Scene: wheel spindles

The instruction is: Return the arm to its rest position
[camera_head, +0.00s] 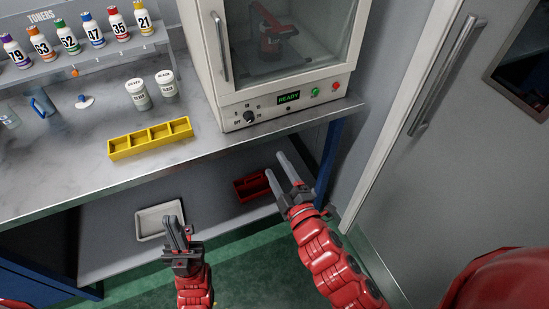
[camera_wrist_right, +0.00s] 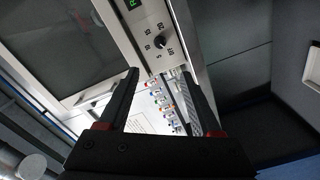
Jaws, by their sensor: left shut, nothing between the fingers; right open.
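My left gripper (camera_head: 177,234) is shut and empty in the head view. It hangs in front of the bench, over the lower shelf area near a white tray. My right gripper (camera_head: 282,172) is open and empty, its two fingers pointing up and to the left below the front of the oven-like cabinet. It also shows in the right wrist view (camera_wrist_right: 165,88), with bare space between its fingers and the cabinet's knob panel beyond. Neither gripper touches anything that I can see.
The cabinet (camera_head: 290,98) reads READY and has its glass door shut. The bench (camera_head: 60,165) holds a yellow divided tray (camera_head: 150,140), two white-lidded jars and a rack of numbered toner bottles. A white tray (camera_head: 146,234) and a red caddy (camera_head: 250,186) sit below. A grey door (camera_head: 450,150) stands right.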

